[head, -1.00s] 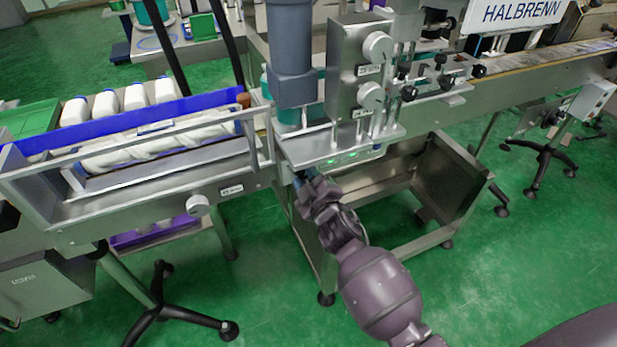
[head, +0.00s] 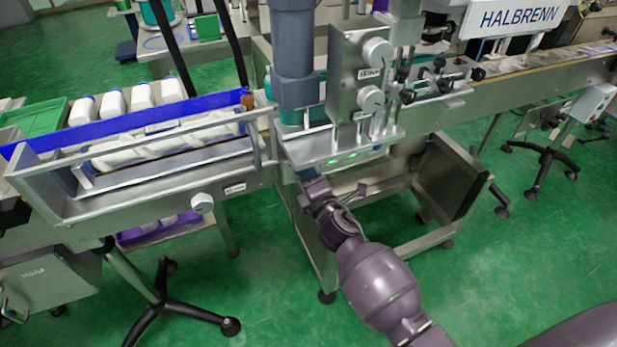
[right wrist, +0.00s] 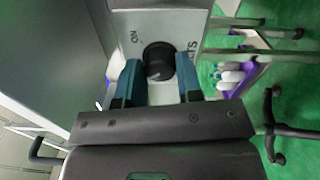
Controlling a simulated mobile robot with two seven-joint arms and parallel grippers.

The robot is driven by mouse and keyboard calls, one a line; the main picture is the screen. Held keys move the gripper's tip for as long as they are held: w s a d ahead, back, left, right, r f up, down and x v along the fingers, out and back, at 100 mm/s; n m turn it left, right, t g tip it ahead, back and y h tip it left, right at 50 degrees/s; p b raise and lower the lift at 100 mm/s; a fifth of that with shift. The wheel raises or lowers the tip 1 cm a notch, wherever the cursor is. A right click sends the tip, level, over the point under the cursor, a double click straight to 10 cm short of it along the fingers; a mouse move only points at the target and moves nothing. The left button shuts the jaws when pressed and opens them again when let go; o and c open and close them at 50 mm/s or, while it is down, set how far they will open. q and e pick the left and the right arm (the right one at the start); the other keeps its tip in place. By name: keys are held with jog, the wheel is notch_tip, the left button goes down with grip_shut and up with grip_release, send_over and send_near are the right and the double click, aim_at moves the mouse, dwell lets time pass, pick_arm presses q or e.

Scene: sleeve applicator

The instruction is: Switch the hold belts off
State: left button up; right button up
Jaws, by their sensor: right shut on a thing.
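A round black knob (right wrist: 159,62) sits on a light grey switch panel (right wrist: 185,22) in the right wrist view. The panel reads "ON" at its upper left, and lettering ending in "LTS" runs down the knob's right side. My right gripper (right wrist: 160,82) has its two blue fingers on either side of the knob and is shut on it. I cannot tell which way the knob points. In the head view my right gripper (head: 307,190) is below the front plate of the applicator (head: 318,150), and the knob is hidden there. My left gripper is not in view.
Green lights (head: 352,155) glow on the applicator's front plate. Two round silver dials (head: 376,53) are above it. A conveyor (head: 110,200) with white bottles lies to the left. A steel stand (head: 455,190) is to the right, with green floor (head: 470,290) in front.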

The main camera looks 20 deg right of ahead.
jog(key=shift+n, duration=0.8)
jog(key=o, duration=0.9)
jog(key=shift+o, duration=0.2)
jog(key=shift+s, duration=0.15)
jog(key=s, duration=1)
jog(key=shift+s+d+p, duration=0.2)
jog(key=shift+s+p, duration=0.1)
jog(key=shift+p, duration=0.1)
